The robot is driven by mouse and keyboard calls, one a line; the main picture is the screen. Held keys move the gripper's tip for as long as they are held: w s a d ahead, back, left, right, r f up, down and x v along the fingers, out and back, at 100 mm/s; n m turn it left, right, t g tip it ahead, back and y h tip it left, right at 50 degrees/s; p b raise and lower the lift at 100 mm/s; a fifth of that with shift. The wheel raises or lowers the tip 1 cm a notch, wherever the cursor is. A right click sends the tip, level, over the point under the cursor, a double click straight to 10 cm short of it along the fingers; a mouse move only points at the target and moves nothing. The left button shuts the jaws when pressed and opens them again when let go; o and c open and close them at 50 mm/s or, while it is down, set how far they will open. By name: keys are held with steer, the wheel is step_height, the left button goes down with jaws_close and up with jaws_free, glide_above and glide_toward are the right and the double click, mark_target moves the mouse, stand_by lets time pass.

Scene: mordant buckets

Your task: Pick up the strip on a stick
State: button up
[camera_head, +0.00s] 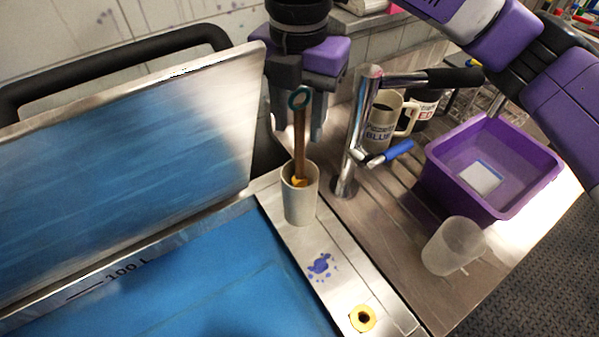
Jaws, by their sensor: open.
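A brown stick (299,140) with a teal ring (299,98) at its top stands nearly upright in a pale grey cup (300,207). Something yellow (299,182) shows at the stick's lower end, at the cup's mouth; the part inside the cup is hidden. I cannot make out a separate strip. My gripper (297,128) points down at the stick's upper part, its fingers apart on either side of it in the picture. I cannot tell whether the stick is between the fingers or in front of them. The gripper is open and holds nothing.
The cup stands on a metal ledge beside a blue-filled tank (200,290) with a raised lid (130,160). A metal tap (357,140) with a blue lever is close right. Mugs (381,122), a purple tub (490,170) and a translucent beaker (453,246) stand farther right.

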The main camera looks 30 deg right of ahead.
mark_target(300, 170)
step_height(300, 170, down, 4)
steer(key=shift+d, duration=0.15)
jaws_close()
steer(key=shift+w+r, duration=0.1)
steer(key=shift+r, duration=0.05)
